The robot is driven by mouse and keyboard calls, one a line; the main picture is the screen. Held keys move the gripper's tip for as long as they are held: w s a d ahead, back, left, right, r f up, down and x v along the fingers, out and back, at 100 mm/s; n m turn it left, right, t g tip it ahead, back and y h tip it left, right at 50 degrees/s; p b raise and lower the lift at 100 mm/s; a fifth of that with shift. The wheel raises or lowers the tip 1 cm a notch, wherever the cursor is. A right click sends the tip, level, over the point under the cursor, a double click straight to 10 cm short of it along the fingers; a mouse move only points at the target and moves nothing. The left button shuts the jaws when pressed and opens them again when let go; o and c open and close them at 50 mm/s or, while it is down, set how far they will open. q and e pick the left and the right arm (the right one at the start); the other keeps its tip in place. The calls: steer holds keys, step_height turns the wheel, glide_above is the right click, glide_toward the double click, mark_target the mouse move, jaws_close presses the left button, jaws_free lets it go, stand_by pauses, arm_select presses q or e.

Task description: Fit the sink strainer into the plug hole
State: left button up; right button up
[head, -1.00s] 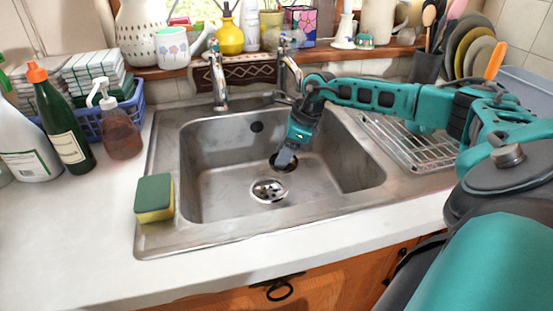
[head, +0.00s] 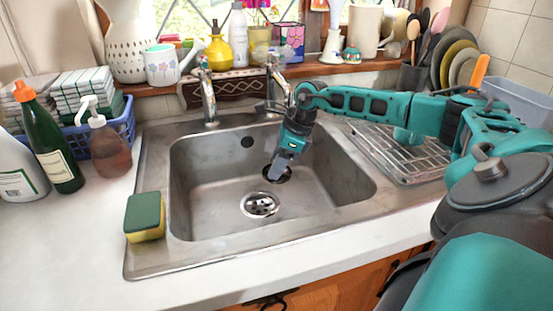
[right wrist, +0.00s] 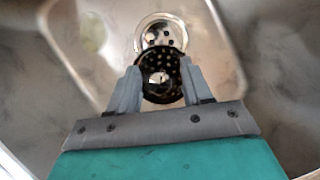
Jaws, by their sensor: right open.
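The sink strainer (head: 277,174), a dark round basket with many small holes and a shiny centre, rests on the sink floor. In the right wrist view the strainer (right wrist: 162,78) shows between my fingers. The plug hole (head: 260,205), a bright steel ring with larger dark holes, is uncovered and nearer the front of the sink. It shows just past the strainer in the right wrist view (right wrist: 160,35). My right gripper (head: 279,170) points down over the strainer. Its fingers (right wrist: 158,82) are open, one on each side; I cannot tell whether they touch it. My left gripper is not in view.
The steel sink (head: 210,213) has high walls around the gripper. The tap (head: 208,97) stands behind it, a sponge (head: 145,217) on its left rim and a wire rack (head: 400,150) on its right. Bottles (head: 108,150) crowd the left counter; the front left counter is clear.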

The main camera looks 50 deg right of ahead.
steer(key=v, duration=1.1)
steer(key=shift+d+r, duration=0.1)
steer(key=shift+r, duration=0.05)
steer(key=shift+o, duration=0.4)
steer(key=shift+s+d+r, duration=0.1)
steer(key=shift+s+r, duration=0.05)
steer(key=shift+r, duration=0.15)
steer(key=o, duration=0.4)
steer(key=shift+s+r, duration=0.1)
steer(key=shift+r, duration=0.15)
